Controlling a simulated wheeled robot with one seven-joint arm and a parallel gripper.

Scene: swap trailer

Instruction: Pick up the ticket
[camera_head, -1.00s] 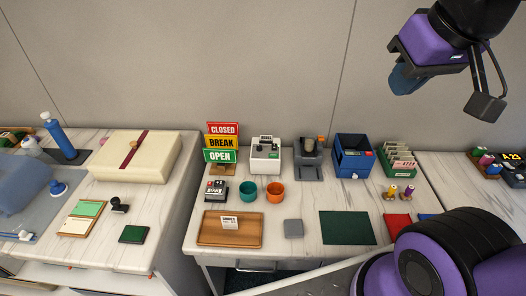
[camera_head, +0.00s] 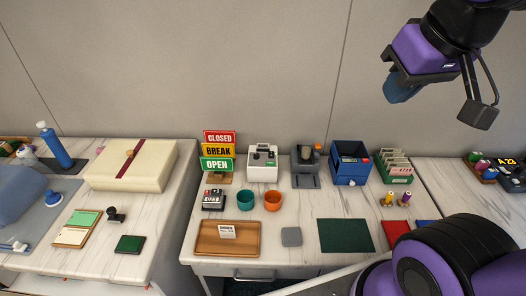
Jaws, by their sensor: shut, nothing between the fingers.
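A small white card with dark print (camera_head: 227,231), which may be the ticket, is at a brown wooden tray (camera_head: 208,247) near the front left of the middle table. The print is too small to read. Pale slips (camera_head: 395,164), one marked with a number, stand in a green holder (camera_head: 399,180) at the right. My gripper (camera_head: 400,96) is at the upper right, raised well above the table and far from the card. It is shut, with nothing seen held.
Teal (camera_head: 245,200) and orange (camera_head: 272,201) cups stand behind the tray. A grey block (camera_head: 291,236) and dark green mat (camera_head: 345,235) lie to its right. A CLOSED/BREAK/OPEN sign (camera_head: 218,150) and machines stand at the back. My arm covers the front right corner.

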